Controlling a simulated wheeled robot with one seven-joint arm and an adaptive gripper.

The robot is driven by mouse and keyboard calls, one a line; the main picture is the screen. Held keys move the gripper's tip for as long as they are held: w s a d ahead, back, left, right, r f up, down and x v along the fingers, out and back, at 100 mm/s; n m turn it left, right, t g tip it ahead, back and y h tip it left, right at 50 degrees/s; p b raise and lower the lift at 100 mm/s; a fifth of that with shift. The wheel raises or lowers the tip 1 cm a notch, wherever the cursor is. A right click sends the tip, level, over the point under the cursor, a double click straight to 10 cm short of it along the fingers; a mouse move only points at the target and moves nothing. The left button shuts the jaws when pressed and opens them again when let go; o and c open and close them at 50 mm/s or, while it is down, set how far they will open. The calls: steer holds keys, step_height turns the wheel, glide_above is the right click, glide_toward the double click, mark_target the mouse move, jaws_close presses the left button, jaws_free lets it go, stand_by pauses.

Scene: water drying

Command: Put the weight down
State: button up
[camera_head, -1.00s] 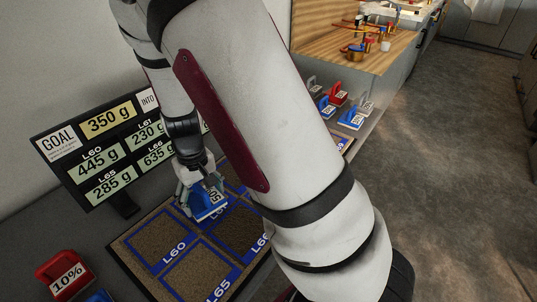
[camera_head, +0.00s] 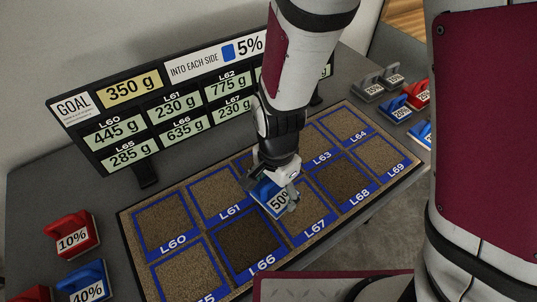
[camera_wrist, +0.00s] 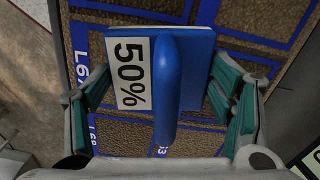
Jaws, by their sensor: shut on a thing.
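A blue weight with a handle and a white "50%" label (camera_head: 272,196) is in my gripper (camera_head: 277,182), over the board between the L61 and L67 cells. In the wrist view the blue weight (camera_wrist: 183,85) sits between the two green-padded fingers of my gripper (camera_wrist: 172,100), which is shut on it. I cannot tell whether its underside touches the board (camera_head: 128,222). The board has blue-framed brown cells labelled L60 to L69. The L66 cell (camera_head: 245,243) and the L68 cell (camera_head: 343,180) look darker than the others. The L62 cell is mostly hidden by my gripper.
A sign (camera_head: 110,121) behind the board shows "GOAL 350 g" and several gram readings. A red 10% weight (camera_head: 70,234) and a blue 40% weight (camera_head: 84,283) stand at the left. Grey weights (camera_head: 368,87), blue weights (camera_head: 398,108) and a red weight (camera_head: 417,93) stand at the right.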

steer(key=s, duration=0.1)
steer(key=s+a+m, duration=0.2)
steer(key=s, duration=0.1)
steer(key=shift+a+r, duration=0.2)
steer(key=shift+a, duration=0.05)
steer(key=w, duration=0.5)
steer(key=w+f+b, duration=0.1)
steer(key=w, duration=0.9)
steer(key=shift+w+d+f, duration=0.15)
steer(key=shift+w+f, duration=0.1)
steer(key=shift+w, duration=0.05)
steer(key=shift+f+b, duration=0.45)
steer(key=shift+f, duration=1.3)
steer(key=o, duration=1.4)
steer(key=shift+f, duration=0.15)
steer(key=shift+c, duration=0.2)
